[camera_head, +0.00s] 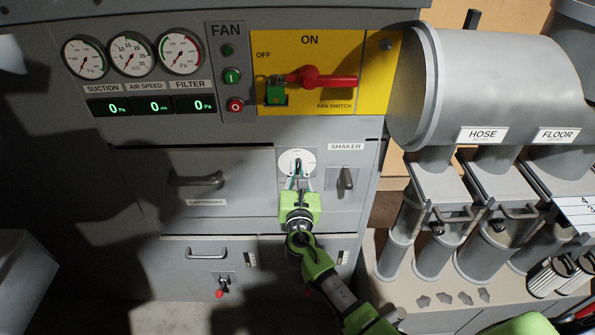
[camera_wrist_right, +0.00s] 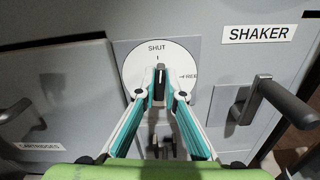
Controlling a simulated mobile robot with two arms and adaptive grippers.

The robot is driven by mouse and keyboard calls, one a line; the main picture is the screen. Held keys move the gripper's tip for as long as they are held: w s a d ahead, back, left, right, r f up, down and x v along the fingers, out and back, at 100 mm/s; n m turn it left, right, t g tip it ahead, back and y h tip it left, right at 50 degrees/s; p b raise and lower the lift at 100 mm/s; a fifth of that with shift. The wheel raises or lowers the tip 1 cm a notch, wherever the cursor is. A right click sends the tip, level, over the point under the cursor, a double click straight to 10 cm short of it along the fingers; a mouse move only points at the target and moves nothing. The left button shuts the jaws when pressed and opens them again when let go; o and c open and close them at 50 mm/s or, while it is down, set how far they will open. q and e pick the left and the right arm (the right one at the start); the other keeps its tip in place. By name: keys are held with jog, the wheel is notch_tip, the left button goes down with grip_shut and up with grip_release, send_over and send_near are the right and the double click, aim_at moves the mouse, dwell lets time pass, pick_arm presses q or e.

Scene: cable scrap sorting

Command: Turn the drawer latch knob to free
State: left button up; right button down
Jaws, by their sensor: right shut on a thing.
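The drawer latch is a round white dial (camera_head: 287,161) left of the SHAKER label, at the upper right of the CARTRIDGES drawer (camera_head: 240,199). In the right wrist view the dial (camera_wrist_right: 134,66) reads SHUT at the top and FREE at the right, the latter partly covered. Its dark knob (camera_wrist_right: 160,74) stands upright, its tip towards the SHUT mark. My right gripper (camera_head: 298,172) is shut on the knob, with one teal finger on each side, as the wrist view shows (camera_wrist_right: 161,88). The drawer looks closed. My left gripper is not in view.
The shaker handle (camera_head: 345,181) juts out close to the right of my right gripper. The drawer handle (camera_head: 195,181) is to the left. The fan switch (camera_head: 320,79) is above. Grey hose canisters (camera_head: 480,178) stand at the right.

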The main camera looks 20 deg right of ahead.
jog(key=m+b, duration=0.3)
jog(key=m, duration=0.2)
jog(key=m+b, duration=0.4)
jog(key=m, duration=0.2)
jog(key=f+m+b, duration=0.1)
jog(key=m+b, duration=0.3)
jog(key=m, duration=0.1)
jog(key=shift+s+d, duration=0.1)
jog(key=shift+d, duration=0.25)
jog(key=shift+m, duration=0.3)
jog(key=c, duration=2.1)
grip_release()
jog(key=shift+c, duration=0.2)
